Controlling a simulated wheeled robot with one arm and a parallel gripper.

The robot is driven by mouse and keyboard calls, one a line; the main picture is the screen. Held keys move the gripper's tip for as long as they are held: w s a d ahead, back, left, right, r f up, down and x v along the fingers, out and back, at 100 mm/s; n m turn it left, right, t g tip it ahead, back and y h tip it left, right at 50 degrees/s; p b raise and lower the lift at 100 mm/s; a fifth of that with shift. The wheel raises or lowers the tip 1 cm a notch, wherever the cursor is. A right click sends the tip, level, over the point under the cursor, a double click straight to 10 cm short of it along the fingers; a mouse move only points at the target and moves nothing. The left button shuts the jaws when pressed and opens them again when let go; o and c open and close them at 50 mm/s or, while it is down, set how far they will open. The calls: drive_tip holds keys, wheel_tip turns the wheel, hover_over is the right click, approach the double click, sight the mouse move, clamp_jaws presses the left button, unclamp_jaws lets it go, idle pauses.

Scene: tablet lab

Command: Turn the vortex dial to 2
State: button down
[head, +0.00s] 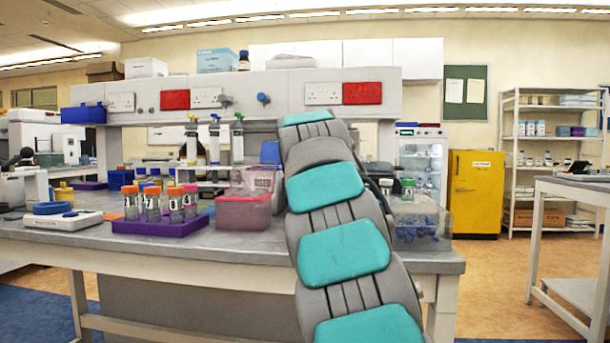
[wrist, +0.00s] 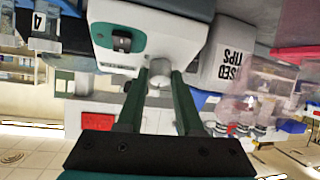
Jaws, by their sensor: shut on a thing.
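The vortex mixer (wrist: 150,40) is a white and grey body with a teal panel, inverted in the wrist view. A dark switch-like part (wrist: 121,41) is on its front. Its pale round dial (wrist: 160,72) sits between the fingertips of my gripper (wrist: 159,80). The two dark green fingers are shut on the dial, one on each side. I cannot read a number or pointer on the dial. In the head view my own arm reaches over the bench and hides the gripper and the mixer.
A "USED TIPS" box (wrist: 233,66) stands close beside the mixer. On the bench (head: 80,236) are a purple rack (head: 160,226) of orange-capped tubes, a pink box (head: 243,211) and a clear bin (head: 432,222) with blue pieces. Pipettes stand behind. A yellow cabinet (head: 474,195) is farther right.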

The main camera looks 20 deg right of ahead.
drive_tip(key=shift+m+p, duration=0.3)
drive_tip(key=shift+p, duration=0.05)
drive_tip(key=shift+r+m+g+h+p, duration=0.15)
drive_tip(key=shift+m+g+h+p, duration=0.2)
drive_tip(key=shift+m+p, duration=0.3)
drive_tip(key=m+h+p, duration=0.1)
drive_tip(key=m+p, duration=0.1)
drive_tip(key=shift+a+m+g+h, duration=0.1)
drive_tip(key=shift+m+g+h, duration=0.15)
drive_tip(key=shift+m+g, duration=0.1)
drive_tip(key=m+g+h+p, duration=0.1)
drive_tip(key=m, duration=0.2)
drive_tip(key=shift+w+a, duration=0.1)
drive_tip(key=shift+w, duration=0.1)
drive_tip(key=m, duration=0.1)
drive_tip(key=m+g+h+p, duration=0.1)
drive_tip(key=m, duration=0.1)
drive_tip(key=shift+w+a+g+p, duration=0.1)
drive_tip(key=shift+a+g+p, duration=0.05)
drive_tip(key=shift+g+p, duration=0.15)
drive_tip(key=shift+m+g+p, duration=0.7)
drive_tip(key=shift+m+p, duration=0.2)
drive_tip(key=shift+m, duration=0.6)
drive_tip(key=shift+m+h, duration=0.3)
drive_tip(key=shift+m, duration=0.1)
